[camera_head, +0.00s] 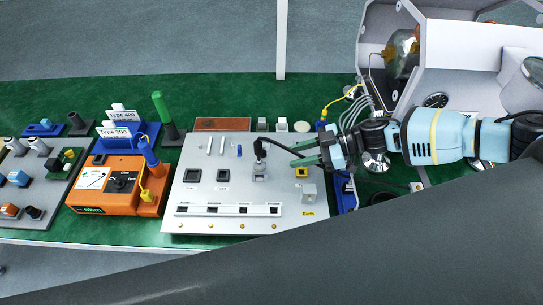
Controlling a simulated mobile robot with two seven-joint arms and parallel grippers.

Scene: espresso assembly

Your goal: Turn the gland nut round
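My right gripper (292,156) comes in from the right over the right part of the grey panel (195,190). Its two greenish fingers point left and stand apart, with a dark cable running between or just behind them. The cable leads left to a black plug-like fitting (259,148) standing on a light grey block (259,170). The fingertips are a little right of this fitting and appear apart from it. I cannot make out the gland nut for certain; it is too small or hidden. My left gripper is not in view.
Left of the panel stand an orange tester (90,196) and a blue-handled probe (148,152). A white machine housing (450,45) with cables is at the back right. A grey box (309,192) sits on the panel's right side. A large dark surface fills the bottom right.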

